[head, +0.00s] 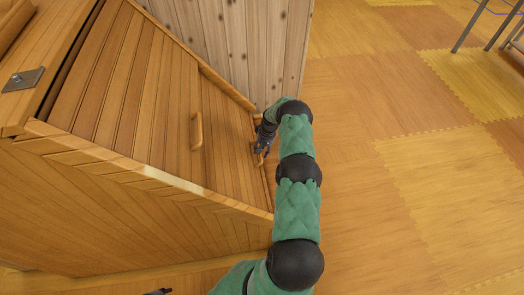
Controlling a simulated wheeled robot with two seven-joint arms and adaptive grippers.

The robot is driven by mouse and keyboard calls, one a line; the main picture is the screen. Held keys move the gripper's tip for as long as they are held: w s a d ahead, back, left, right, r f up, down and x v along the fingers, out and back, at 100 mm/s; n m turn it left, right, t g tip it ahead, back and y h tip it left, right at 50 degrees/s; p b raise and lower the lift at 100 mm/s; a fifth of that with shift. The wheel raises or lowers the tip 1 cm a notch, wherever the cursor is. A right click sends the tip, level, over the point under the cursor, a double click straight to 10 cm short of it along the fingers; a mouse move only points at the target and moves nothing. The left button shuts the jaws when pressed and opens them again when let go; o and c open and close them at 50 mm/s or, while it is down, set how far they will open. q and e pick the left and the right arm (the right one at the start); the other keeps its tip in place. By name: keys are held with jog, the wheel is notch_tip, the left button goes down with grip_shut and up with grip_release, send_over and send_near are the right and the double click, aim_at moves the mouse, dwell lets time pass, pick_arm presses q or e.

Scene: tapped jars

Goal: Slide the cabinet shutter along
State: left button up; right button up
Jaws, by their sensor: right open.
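The wooden cabinet (120,225) fills the left side of the head view, with a slatted front seen steeply from above. A wide slatted shutter panel (125,85) carries a vertical wooden bar handle (197,131). A narrower slatted panel (222,125) lies to its right, with a second handle (264,156) near its right edge. My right gripper (262,148) is open at this second handle, its fingers close around or beside it; contact is unclear. A small dark tip at the bottom edge, likely my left gripper (158,292), barely shows.
A pale knotty wood panel (250,45) stands beyond the cabinet's far edge. A metal hinge (23,79) sits on the cabinet at upper left. The tiled wooden floor (400,120) to the right is clear, except for metal furniture legs (467,25) at top right.

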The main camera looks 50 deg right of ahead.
notch_tip(320, 180, up, 12)
jog(key=s+d, duration=0.1)
jog(key=shift+s+d+f, duration=0.15)
jog(key=shift+s+d, duration=0.1)
jog(key=shift+d, duration=0.05)
dwell(0.8)
